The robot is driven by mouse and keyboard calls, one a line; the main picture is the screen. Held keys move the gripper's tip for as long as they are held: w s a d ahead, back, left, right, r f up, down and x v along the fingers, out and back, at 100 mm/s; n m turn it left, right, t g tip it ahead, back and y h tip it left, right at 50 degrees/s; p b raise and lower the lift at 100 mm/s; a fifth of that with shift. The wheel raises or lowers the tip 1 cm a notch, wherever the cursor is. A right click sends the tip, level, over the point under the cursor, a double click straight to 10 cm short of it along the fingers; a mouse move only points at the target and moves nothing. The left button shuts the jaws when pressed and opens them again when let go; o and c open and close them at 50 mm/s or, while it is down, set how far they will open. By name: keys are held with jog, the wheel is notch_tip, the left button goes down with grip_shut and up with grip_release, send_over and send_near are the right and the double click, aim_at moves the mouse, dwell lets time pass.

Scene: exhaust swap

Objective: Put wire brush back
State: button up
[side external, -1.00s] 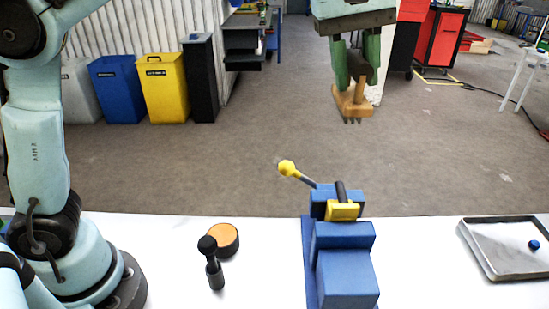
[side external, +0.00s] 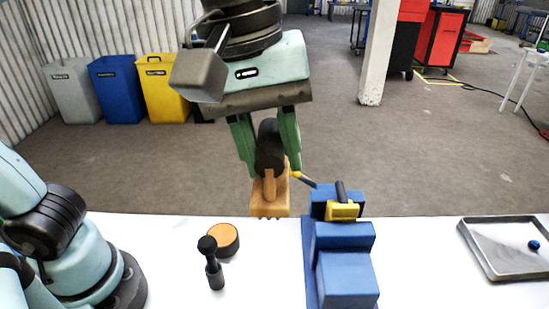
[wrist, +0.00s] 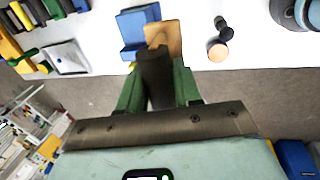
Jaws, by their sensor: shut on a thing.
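The wire brush (side external: 270,197) has a tan wooden block with short dark bristles underneath and a dark handle part. My gripper (side external: 264,150) has green fingers and is shut on the brush's dark part. It holds the brush in the air, bristles down, left of the blue vise-like fixture (side external: 345,270). In the wrist view the brush (wrist: 168,37) sticks out beyond my gripper (wrist: 157,88), with the blue fixture (wrist: 133,22) behind it. The brush partly hides the fixture's yellow-tipped lever.
On the white table (side external: 150,240) a round orange-topped dark puck (side external: 224,239) and a black knobbed tool (side external: 211,264) stand left of the fixture. A grey metal tray (side external: 500,262) with a small blue piece (side external: 534,245) lies at right. The table between fixture and tray is clear.

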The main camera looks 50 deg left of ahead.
notch_tip(320, 180, down, 25)
jog(key=shift+r, duration=0.1)
dwell(0.8)
jog(key=o, duration=1.1)
notch_tip(320, 180, up, 12)
jog(key=s+a, duration=0.2)
jog(key=w+a+m+t, duration=0.2)
jog(key=w+a+m, duration=0.1)
jog(key=a, duration=0.3)
jog(key=w+a+f+m+t+y, duration=0.1)
jog(key=w+a+m, duration=0.1)
jog(key=a, duration=0.4)
jog(key=w+a+f+m+t, duration=0.1)
jog(key=w+a+m+t, duration=0.1)
jog(key=a, duration=0.4)
jog(key=shift+w+a+f+m+t+y, duration=0.1)
jog(key=shift+w+a+m+t+y, duration=0.05)
jog(key=shift+w+m, duration=0.3)
jog(key=shift+w+a+f+m+t+y, duration=0.15)
jog(key=shift+w+m, duration=0.2)
jog(key=shift+m, duration=0.2)
jog(key=shift+d+r, duration=0.1)
